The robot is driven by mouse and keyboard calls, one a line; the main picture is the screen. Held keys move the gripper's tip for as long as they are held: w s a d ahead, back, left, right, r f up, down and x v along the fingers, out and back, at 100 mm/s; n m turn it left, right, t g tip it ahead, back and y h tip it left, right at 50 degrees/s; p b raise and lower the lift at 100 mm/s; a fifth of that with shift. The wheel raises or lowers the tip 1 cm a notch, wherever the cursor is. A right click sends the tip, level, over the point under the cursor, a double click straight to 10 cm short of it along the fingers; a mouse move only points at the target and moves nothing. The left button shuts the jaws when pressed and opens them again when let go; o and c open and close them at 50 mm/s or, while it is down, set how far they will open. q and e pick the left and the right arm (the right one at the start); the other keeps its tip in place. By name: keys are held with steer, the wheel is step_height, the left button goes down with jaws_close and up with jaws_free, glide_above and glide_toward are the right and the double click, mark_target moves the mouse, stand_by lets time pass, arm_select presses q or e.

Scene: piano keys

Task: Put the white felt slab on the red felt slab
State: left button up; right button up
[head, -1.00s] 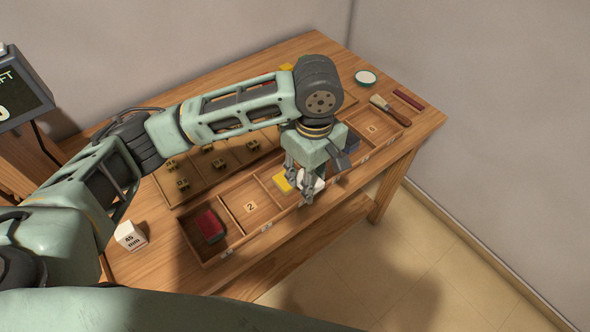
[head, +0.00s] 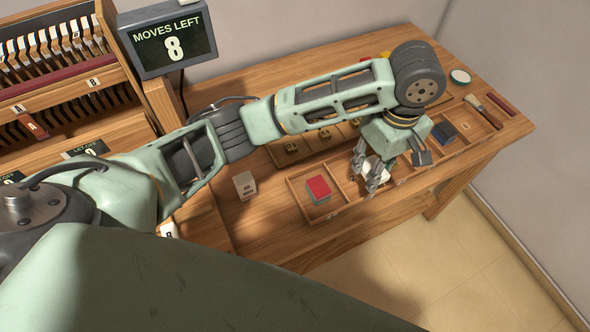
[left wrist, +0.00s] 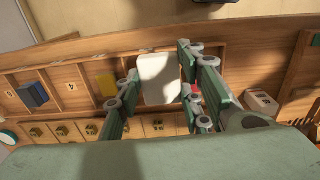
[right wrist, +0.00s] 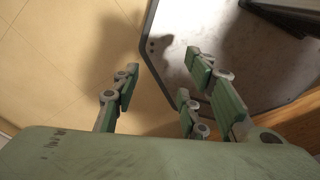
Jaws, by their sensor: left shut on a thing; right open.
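The white felt slab (head: 376,168) is in my left gripper (head: 366,174), held above the tray's compartment just right of the red slab. In the left wrist view the white slab (left wrist: 160,78) shows between the fingers. The red felt slab (head: 318,187) lies in the tray's left end compartment, with a grey-blue layer showing under its red top. It is mostly hidden behind the fingers in the left wrist view. My right gripper (right wrist: 160,80) is open and empty above the floor, in the right wrist view only.
The wooden tray (head: 297,199) has low dividers. A yellow slab (left wrist: 107,85) and a blue slab (left wrist: 33,94) lie in other compartments. A white block (head: 245,185) stands left of the tray. A "Moves left 8" screen (head: 174,40) stands behind.

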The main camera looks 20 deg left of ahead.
arm_select(q)
steer(key=a+f+p, duration=0.1)
steer(key=a+f, duration=0.2)
steer(key=a, duration=0.1)
steer(key=p, duration=0.1)
glide_above(320, 187)
steer(key=f, duration=0.3)
steer(key=shift+d+f, duration=0.2)
steer(key=shift+f, duration=0.1)
steer(key=shift+s+a+f, duration=0.1)
steer(key=shift+a+f, duration=0.15)
steer(key=shift+f, duration=0.2)
step_height(320, 187, down, 3)
steer(key=shift+f+p, duration=0.15)
steer(key=shift+p, duration=0.4)
steer(key=shift+f, duration=0.2)
steer(key=o, duration=0.8)
steer(key=shift+o, duration=0.2)
arm_select(e)
steer(key=w+d+r, duration=0.2)
steer(key=d+r, duration=0.1)
steer(key=shift+w+r, duration=0.15)
steer(key=shift+w, duration=0.15)
